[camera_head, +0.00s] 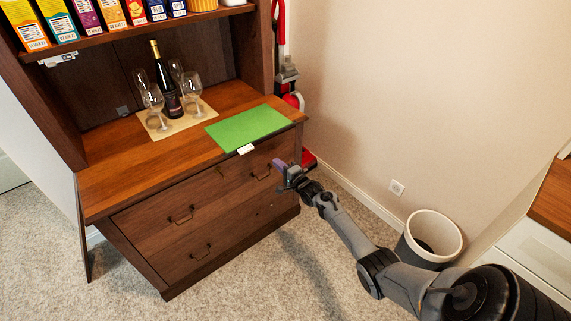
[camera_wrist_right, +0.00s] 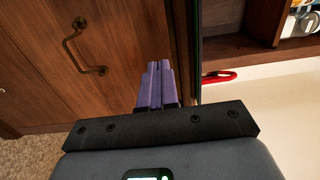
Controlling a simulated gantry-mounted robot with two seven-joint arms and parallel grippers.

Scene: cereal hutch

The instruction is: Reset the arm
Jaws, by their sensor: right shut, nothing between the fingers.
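My right gripper (camera_head: 279,163) is in front of the wooden hutch's (camera_head: 150,195) drawers, near the right end of the upper drawer. Its purple fingers (camera_wrist_right: 157,85) also show in the right wrist view, closed together with nothing between them. A drawer handle (camera_wrist_right: 83,47) is to the left of the fingers in that view, apart from them. My right arm reaches in from the lower right of the head view. My left gripper is not in view.
A green mat (camera_head: 248,128) lies on the hutch top near its right edge, with a small white object (camera_head: 245,149) at its front edge. A wine bottle (camera_head: 172,103) and several glasses stand on a beige mat. Cereal boxes line the shelf above. A bin (camera_head: 432,236) stands by the wall.

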